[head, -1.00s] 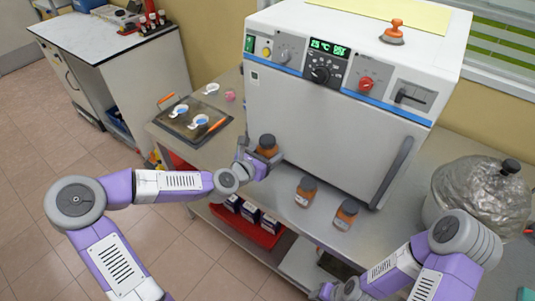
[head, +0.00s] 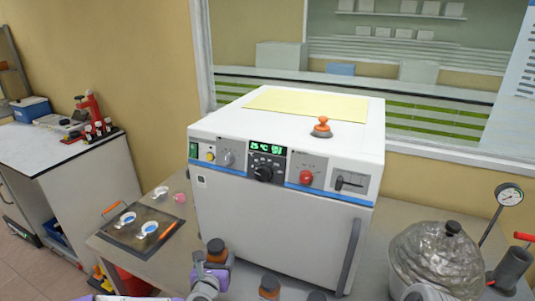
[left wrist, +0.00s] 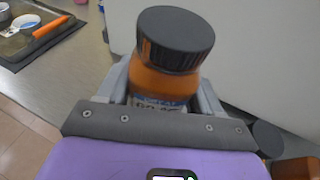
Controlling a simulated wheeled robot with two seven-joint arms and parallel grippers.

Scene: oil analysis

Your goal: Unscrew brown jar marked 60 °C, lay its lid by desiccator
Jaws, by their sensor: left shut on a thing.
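A brown jar (head: 217,249) with a black lid stands at the front of the oven, between the fingers of my left gripper (head: 212,268). In the left wrist view, my gripper (left wrist: 163,98) is shut on the jar's body (left wrist: 165,82), below its black lid (left wrist: 175,38). The lid sits on the jar. The label is partly hidden by the gripper and I cannot read it surely. The desiccator seems to be the shiny, crumpled-looking dome (head: 437,265) with a black knob at the right.
Two more dark-lidded jars, one brown (head: 269,288) and one cut by the frame edge (head: 317,296), stand to the right. The white oven (head: 275,215) fills the middle of the bench. A tray (head: 165,235) with small dishes lies at the left. A gauge (head: 509,195) stands far right.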

